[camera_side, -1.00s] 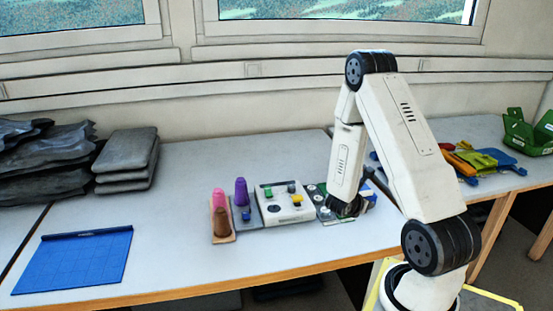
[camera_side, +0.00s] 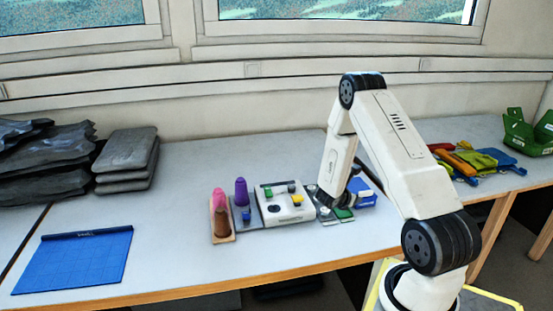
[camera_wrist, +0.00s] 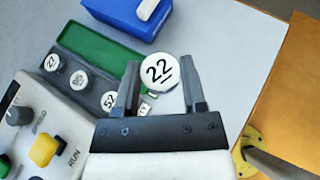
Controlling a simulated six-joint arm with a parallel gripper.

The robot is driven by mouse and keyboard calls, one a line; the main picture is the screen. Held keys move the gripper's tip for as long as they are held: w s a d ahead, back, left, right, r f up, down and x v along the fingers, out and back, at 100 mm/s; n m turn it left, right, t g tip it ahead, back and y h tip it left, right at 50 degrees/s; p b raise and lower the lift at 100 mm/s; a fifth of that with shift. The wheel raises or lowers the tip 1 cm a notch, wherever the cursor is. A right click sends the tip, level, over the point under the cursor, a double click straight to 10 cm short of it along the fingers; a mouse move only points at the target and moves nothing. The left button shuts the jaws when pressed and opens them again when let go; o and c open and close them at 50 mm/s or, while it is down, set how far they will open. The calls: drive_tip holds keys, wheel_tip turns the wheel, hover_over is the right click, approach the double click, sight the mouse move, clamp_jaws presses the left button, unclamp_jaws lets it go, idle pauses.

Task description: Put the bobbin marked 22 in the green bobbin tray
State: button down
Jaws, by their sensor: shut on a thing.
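The bobbin marked 22 (camera_wrist: 158,71), with a white round top, is held between the two fingers of my gripper (camera_wrist: 160,64). Its top looks larger and nearer to the camera than the other bobbin tops. The green bobbin tray (camera_wrist: 102,45) lies beyond and to the left of the fingers in the wrist view, and its visible floor is bare. In the side view the green tray (camera_side: 344,213) shows just right of my gripper (camera_side: 325,203). The fingertips and the bobbin cannot be made out there.
A grey strip holding other marked bobbins (camera_wrist: 77,80) adjoins the green tray. A blue box (camera_wrist: 130,14) stands behind the tray. A white control box (camera_side: 283,208) with knobs and a yellow button is at left. Purple, pink and brown cones (camera_side: 241,191) stand farther left.

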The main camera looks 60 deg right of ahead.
hover_over(342, 215)
drive_tip(key=shift+s+a+f, duration=0.1)
drive_tip(key=shift+f, duration=2.75)
drive_tip(key=shift+f, duration=0.2)
drive_tip(key=shift+d+f, duration=0.2)
drive_tip(key=shift+f, duration=1.4)
drive_tip(key=shift+f, duration=0.1)
drive_tip(key=shift+c, duration=0.8)
unclamp_jaws()
drive_tip(key=shift+f, duration=0.1)
